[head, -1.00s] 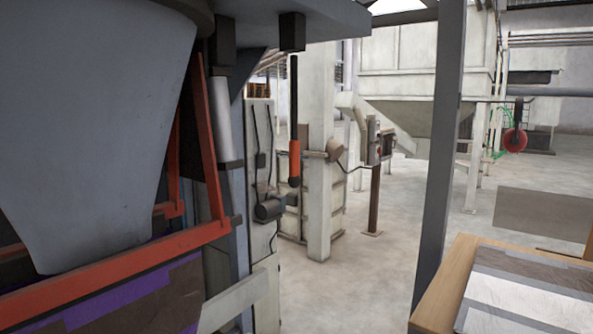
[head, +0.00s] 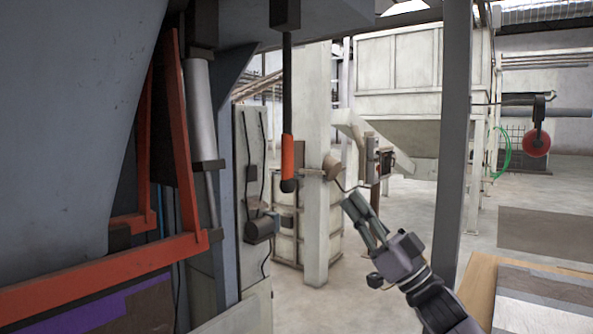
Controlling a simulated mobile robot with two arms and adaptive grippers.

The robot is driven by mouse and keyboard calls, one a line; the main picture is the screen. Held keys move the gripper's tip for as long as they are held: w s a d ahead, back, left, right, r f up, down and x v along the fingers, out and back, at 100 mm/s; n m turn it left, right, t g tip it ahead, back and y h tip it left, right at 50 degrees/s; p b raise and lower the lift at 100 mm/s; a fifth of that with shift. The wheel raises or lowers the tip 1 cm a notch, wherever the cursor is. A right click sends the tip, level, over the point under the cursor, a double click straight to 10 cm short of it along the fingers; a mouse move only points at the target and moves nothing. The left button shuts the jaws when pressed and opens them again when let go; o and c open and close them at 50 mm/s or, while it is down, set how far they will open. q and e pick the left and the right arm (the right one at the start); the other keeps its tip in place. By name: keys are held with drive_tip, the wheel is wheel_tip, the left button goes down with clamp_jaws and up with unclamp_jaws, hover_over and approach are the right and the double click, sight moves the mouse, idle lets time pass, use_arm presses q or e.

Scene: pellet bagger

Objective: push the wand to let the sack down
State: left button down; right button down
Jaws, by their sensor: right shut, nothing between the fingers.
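The wand (head: 287,152) hangs upright from a dark block under the machine's overhead plate. It is a black rod with an orange sleeve and a dark rounded tip. My right gripper (head: 353,204) is shut and empty. It appears to the right of the wand's tip and a little lower, with a visible gap between them. Its fingers point up and left. A brown and purple surface (head: 100,312) shows at the lower left below the orange frame (head: 110,270); I cannot tell whether it is the sack. My left gripper is not in view.
The grey hopper spout (head: 60,130) fills the left. A dark post (head: 450,150) stands right of my gripper. A wooden-edged table (head: 478,285) with flat sheets is at the lower right. A white column (head: 316,220) stands behind the wand.

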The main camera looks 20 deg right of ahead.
drive_tip(key=shift+s+r, duration=0.2)
drive_tip(key=shift+s, duration=0.05)
drive_tip(key=shift+a, duration=0.1)
drive_tip(key=p, duration=0.4)
approach(292, 142)
wheel_tip(292, 142, up, 3)
drive_tip(key=w+a, duration=0.2)
drive_tip(key=shift+w+r+p, duration=0.1)
drive_tip(key=shift+w+p, duration=0.2)
drive_tip(key=shift+w, duration=0.05)
